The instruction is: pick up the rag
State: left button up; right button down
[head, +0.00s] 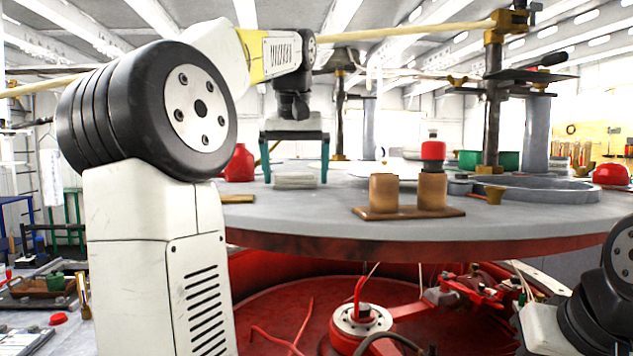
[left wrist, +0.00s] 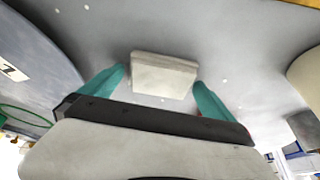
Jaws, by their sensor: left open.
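The rag (head: 295,182) is a pale grey, folded, flat block lying on the round grey deck top. In the left wrist view the rag (left wrist: 163,76) lies between and just beyond the teal fingers. My left gripper (head: 296,176) points down over the rag, with one teal finger on each side of it. It is open and holds nothing. In the left wrist view the open left gripper (left wrist: 160,82) shows a gap on both sides of the rag; whether a fingertip touches it I cannot tell. My right gripper is out of view; only part of that arm shows at lower right.
A red bottle (head: 240,163) stands just left of the left gripper. A brown board (head: 408,213) with two brown blocks sits to the right. A red-and-black object (head: 432,151), a post with a clamp (head: 492,110) and a grey tray-like ring (head: 540,189) are farther right.

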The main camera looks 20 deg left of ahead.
aim_at(297, 174)
pick_arm(q)
jog(key=shift+c, duration=0.4)
jog(key=c, duration=1.2)
jog(key=shift+r, duration=0.1)
jog(key=shift+r, duration=0.45)
notch_tip(297, 174, up, 3)
jog(key=shift+d+f, duration=0.15)
jog(key=s+d, duration=0.2)
jog(key=d, duration=0.2)
jog(key=s+d, duration=0.3)
jog(key=d, duration=0.2)
jog(key=s+d+r, duration=0.1)
jog(key=s+d, duration=0.2)
jog(key=d, duration=0.1)
jog(key=shift+d+r, duration=0.1)
jog(key=shift+d, duration=0.2)
